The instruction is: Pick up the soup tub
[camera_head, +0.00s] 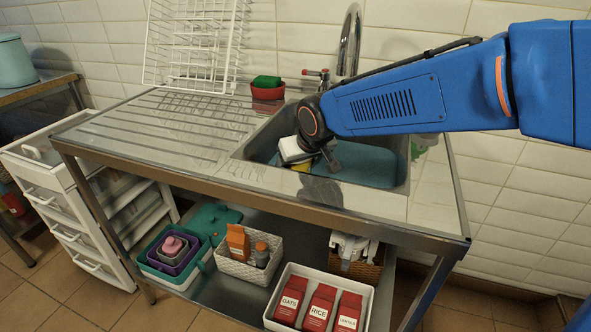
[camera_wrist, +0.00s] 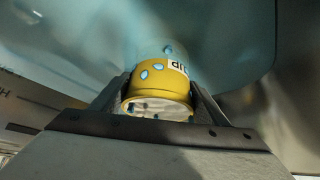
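A yellow tub with blue drop marks and a partly visible white label (camera_wrist: 150,85) lies between the two fingers of my gripper (camera_wrist: 158,92) in the wrist view. The label's lettering is upside down and cut off. Both fingers appear to press against the tub's sides. In the head view my gripper (camera_head: 312,160) is down inside the sink, and a small yellow patch of the tub (camera_head: 301,168) shows under its pale body. The arm hides most of the tub there.
The steel sink (camera_head: 238,160) has a teal bottom. A tap (camera_head: 350,40) stands behind it, beside a red bowl with a green sponge (camera_head: 267,92). A wire rack (camera_head: 195,45) stands on the draining board (camera_head: 160,125). Boxes and baskets fill the shelf below.

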